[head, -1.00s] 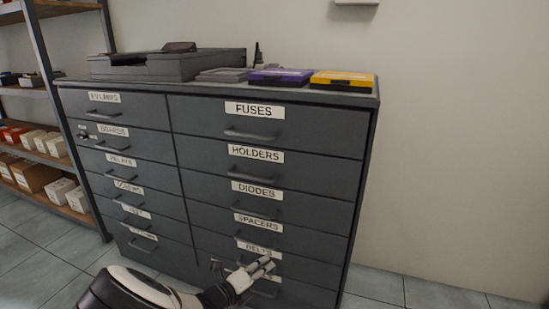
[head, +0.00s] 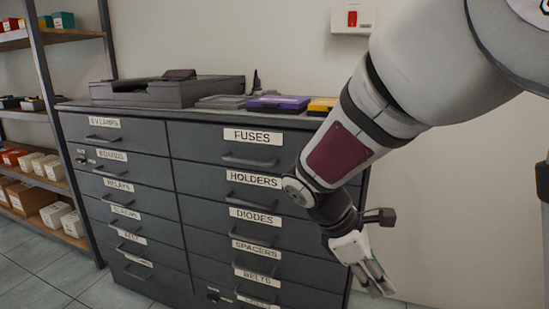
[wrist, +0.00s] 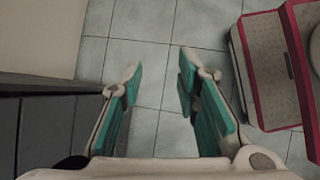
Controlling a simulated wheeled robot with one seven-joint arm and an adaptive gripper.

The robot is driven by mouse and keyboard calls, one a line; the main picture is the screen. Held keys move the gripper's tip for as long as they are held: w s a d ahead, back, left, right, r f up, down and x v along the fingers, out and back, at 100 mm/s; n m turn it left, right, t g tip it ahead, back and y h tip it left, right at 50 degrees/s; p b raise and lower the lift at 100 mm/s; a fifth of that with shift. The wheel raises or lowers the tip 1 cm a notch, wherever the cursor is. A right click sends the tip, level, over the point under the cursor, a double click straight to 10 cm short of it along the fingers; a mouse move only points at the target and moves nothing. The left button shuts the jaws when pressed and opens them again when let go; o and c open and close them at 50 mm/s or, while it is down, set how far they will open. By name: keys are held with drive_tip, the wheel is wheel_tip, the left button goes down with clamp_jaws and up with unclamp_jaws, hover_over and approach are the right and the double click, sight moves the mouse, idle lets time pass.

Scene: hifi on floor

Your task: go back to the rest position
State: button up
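My gripper (head: 375,277) hangs at the right end of my arm, pointing down, in front of the lower right side of the grey drawer cabinet (head: 150,178). In the wrist view, the two teal-padded fingers of my gripper (wrist: 160,80) are apart, with only tiled floor between them. It holds nothing. My raised arm hides part of the cabinet's right edge and top. The visible drawers, such as the one labelled FUSES (head: 240,158), look shut; the lowest right ones are partly out of frame.
A grey tray-like device (head: 165,92), a purple box (head: 278,103) and a yellow box (head: 322,104) sit on the cabinet. A shelf unit (head: 62,115) with small boxes stands at left. A white wall box with a red switch (head: 352,18) is at upper right.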

drive_tip(key=s+r+m+y, duration=0.4)
drive_tip(key=s+m, duration=0.4)
drive_tip(key=s, duration=0.5)
drive_tip(key=s+r+m+y, duration=0.3)
drive_tip(key=s+m, duration=0.5)
drive_tip(key=s, duration=0.6)
wheel_tip(320, 180, up, 33)
drive_tip(key=t+p, duration=0.4)
drive_tip(key=p, duration=2.7)
drive_tip(key=shift+w+d+n+t, duration=0.15)
drive_tip(key=shift+d+n+t, duration=0.05)
drive_tip(key=shift+n+t, duration=0.1)
